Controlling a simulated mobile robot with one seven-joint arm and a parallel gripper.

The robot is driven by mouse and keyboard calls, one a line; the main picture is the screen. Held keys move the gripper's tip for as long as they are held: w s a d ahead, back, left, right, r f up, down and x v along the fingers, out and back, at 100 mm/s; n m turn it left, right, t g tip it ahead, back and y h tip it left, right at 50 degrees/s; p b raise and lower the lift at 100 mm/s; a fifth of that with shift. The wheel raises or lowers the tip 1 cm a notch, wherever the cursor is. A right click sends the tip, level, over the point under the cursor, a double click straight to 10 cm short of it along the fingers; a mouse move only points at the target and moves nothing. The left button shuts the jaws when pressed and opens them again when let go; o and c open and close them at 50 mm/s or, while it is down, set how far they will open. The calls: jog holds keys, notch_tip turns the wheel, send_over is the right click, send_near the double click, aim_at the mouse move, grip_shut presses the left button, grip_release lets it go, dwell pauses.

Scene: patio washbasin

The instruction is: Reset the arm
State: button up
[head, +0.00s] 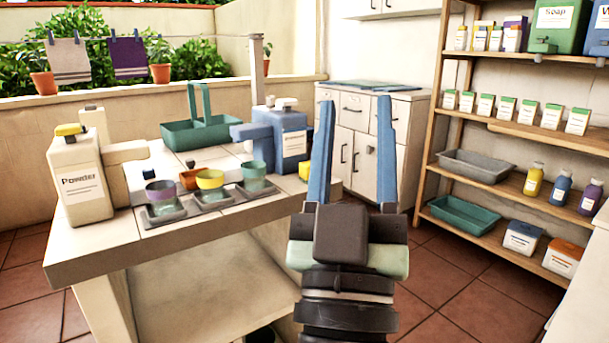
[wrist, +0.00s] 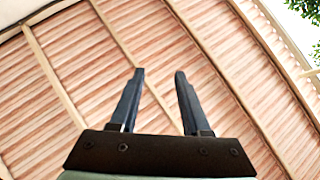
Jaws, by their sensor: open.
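My gripper (head: 356,150) is raised in front of the right end of the washbasin table, its two blue fingers pointing up. The fingers are apart with nothing between them. In the wrist view my gripper (wrist: 158,90) is also open and empty, against a slatted roof (wrist: 80,60).
On the table are a powder jug (head: 80,185), several colored cups on grey trays, a green caddy (head: 190,133) and a blue jug (head: 292,140). A white cabinet (head: 350,150) stands behind. Wooden shelves (head: 500,130) with containers stand right. Tiled floor (head: 440,285) shows between.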

jog(key=s+a+r+t+y+p, duration=0.1)
jog(key=s+a+r+y+p, duration=0.1)
jog(key=s+r, duration=0.35)
jog(key=s+a+r+y+p, duration=0.1)
jog(key=s+a+r+y, duration=0.15)
jog(key=r, duration=0.65)
notch_tip(320, 180, up, 36)
jog(key=p, duration=3.7)
jog(key=shift+w+f+m+h, duration=0.15)
jog(key=shift+w+m+h, duration=0.15)
jog(key=shift+w+h, duration=0.05)
